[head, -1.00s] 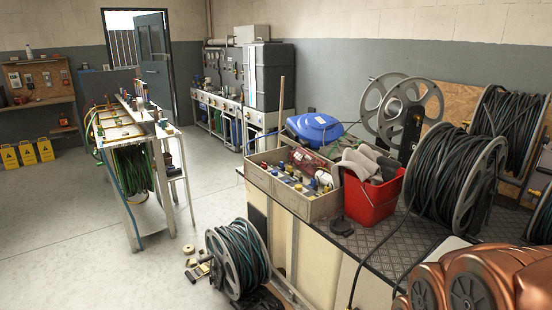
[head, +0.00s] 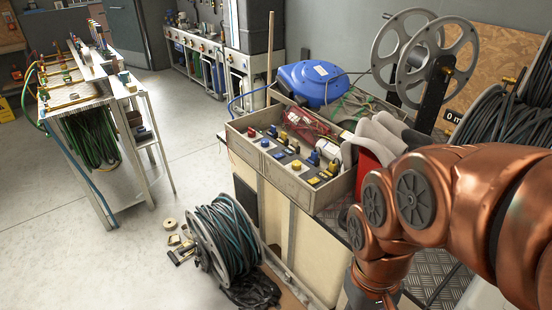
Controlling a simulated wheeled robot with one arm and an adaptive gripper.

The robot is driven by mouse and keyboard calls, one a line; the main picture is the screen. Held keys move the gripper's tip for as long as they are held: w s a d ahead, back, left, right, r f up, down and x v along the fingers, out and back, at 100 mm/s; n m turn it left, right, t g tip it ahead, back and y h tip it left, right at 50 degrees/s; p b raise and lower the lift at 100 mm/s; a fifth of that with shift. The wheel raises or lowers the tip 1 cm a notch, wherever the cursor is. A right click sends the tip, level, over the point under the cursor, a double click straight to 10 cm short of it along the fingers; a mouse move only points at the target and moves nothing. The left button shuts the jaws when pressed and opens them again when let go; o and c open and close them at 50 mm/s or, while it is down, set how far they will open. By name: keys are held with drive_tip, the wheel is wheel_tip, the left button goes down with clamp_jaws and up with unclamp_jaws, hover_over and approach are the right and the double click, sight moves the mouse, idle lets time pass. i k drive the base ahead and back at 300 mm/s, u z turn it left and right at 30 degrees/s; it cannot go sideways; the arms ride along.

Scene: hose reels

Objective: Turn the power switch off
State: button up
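I cannot pick out a power switch for certain in the head view. The grey box (head: 240,139) on the bench holds several red, blue and yellow fittings, too small to tell apart clearly. My copper-coloured arm fills the right side and bends down past the bench to the bottom edge. My gripper itself does not show; the end of the arm runs out of the picture at the bottom.
A blue hose reel (head: 311,84) and a large grey reel (head: 388,45) stand on the bench. A cable reel (head: 226,240) sits on the floor in front. A metal rack (head: 143,137) with hoses stands at left. The floor between (head: 165,125) is mostly clear.

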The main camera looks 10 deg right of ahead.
sight(251, 133)
drive_tip(key=u, duration=1.1)
drive_tip(key=i, duration=0.95)
drive_tip(key=u, duration=0.95)
drive_tip(key=i, duration=1.1)
drive_tip(key=z, duration=1.05)
drive_tip(key=i, duration=0.8)
drive_tip(key=z, duration=0.9)
